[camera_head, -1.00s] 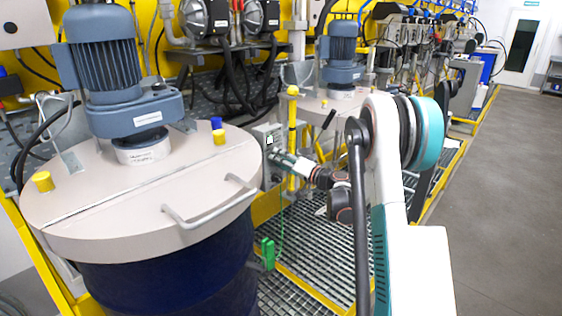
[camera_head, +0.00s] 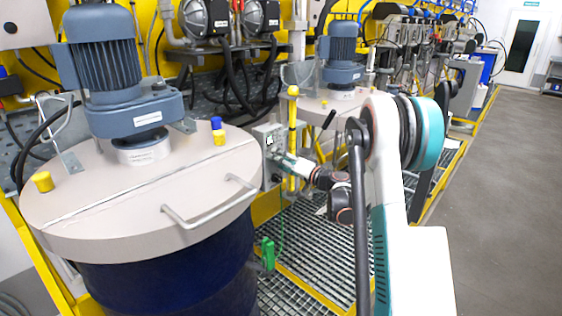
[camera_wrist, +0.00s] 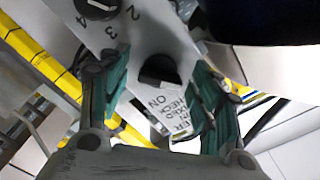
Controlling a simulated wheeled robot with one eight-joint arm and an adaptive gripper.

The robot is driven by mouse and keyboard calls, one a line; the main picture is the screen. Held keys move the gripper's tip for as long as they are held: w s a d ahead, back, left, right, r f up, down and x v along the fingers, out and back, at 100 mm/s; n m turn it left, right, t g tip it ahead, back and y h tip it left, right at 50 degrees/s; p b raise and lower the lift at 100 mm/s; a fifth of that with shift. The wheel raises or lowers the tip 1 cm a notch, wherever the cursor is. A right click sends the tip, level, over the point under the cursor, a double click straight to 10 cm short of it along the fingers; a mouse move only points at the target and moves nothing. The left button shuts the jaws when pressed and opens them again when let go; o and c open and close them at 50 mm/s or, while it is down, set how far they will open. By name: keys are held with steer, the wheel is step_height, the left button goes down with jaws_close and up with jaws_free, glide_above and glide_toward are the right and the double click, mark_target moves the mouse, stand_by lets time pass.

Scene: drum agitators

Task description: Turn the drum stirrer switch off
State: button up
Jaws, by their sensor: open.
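The switch box (camera_head: 268,146) is a grey box beside the near drum's lid in the head view. In the wrist view its panel (camera_wrist: 132,52) fills the upper middle. A black rotary switch knob (camera_wrist: 158,72) sits between the fingers, with a label reading "ON" (camera_wrist: 168,108) below it. A second round dial (camera_wrist: 98,8) with numbers shows at the top left. My gripper (camera_wrist: 160,90) is open, its green-padded fingers on either side of the black knob; I cannot tell whether they touch it. In the head view my gripper (camera_head: 288,164) is at the box's front.
The near drum (camera_head: 165,260) with its grey lid (camera_head: 100,200), motor (camera_head: 110,70) and lid handle (camera_head: 210,205) stands left of the box. A yellow post (camera_head: 292,140) rises just behind my gripper. Clear floor (camera_head: 500,190) lies at the right.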

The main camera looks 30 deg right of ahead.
steer(key=shift+s, duration=0.1)
steer(key=v, duration=1.1)
steer(key=shift+s+d, duration=0.15)
steer(key=shift+s, duration=0.25)
